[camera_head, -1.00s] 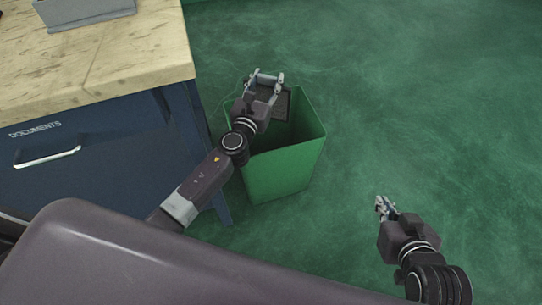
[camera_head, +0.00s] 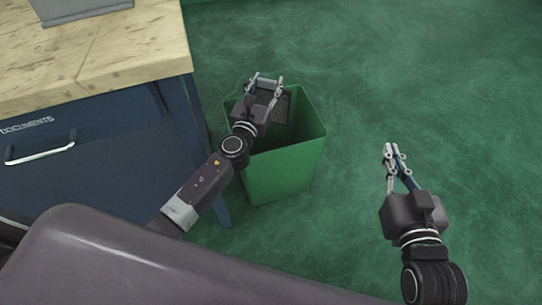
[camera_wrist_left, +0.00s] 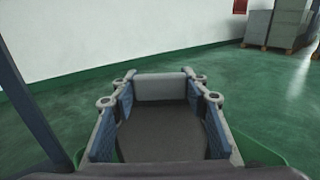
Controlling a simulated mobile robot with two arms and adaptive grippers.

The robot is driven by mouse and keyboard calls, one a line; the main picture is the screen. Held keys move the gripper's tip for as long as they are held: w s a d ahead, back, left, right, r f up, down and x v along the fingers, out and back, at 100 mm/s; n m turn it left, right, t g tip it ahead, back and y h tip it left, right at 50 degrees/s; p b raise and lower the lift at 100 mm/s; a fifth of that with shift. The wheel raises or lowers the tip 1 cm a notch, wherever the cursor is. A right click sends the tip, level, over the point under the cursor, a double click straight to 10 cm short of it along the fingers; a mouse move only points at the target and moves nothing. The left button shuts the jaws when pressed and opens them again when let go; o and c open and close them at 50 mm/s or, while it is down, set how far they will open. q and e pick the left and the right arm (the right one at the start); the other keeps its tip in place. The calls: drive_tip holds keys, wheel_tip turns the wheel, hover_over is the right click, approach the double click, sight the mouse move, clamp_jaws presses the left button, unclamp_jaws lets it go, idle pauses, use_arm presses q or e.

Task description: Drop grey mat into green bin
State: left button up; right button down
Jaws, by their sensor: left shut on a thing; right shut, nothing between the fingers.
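The green bin (camera_head: 280,175) stands on the floor beside the workbench, open at the top. My left gripper (camera_head: 265,80) is over the bin's far left part, shut on the grey mat (camera_head: 283,106), a dark sheet that shows beside the fingers. In the left wrist view the mat (camera_wrist_left: 165,132) spans the space between the fingers, and a bit of the bin's rim (camera_wrist_left: 262,152) shows behind. The gripper hides part of the mat and of the bin's inside. My right gripper (camera_head: 391,150) is shut and empty, to the right of the bin.
The workbench (camera_head: 130,65) with a wooden top and dark blue drawers stands close on the bin's left. A grey case (camera_head: 85,8) lies on it. The green floor (camera_head: 440,90) is clear on the right. In the left wrist view, grey boxes (camera_wrist_left: 285,25) stand far off by a white wall.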

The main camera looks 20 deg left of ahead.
use_arm(q)
drive_tip(key=o, duration=1.6)
drive_tip(key=shift+o, duration=0.2)
drive_tip(key=s, duration=1.2)
drive_tip(key=shift+a, duration=0.1)
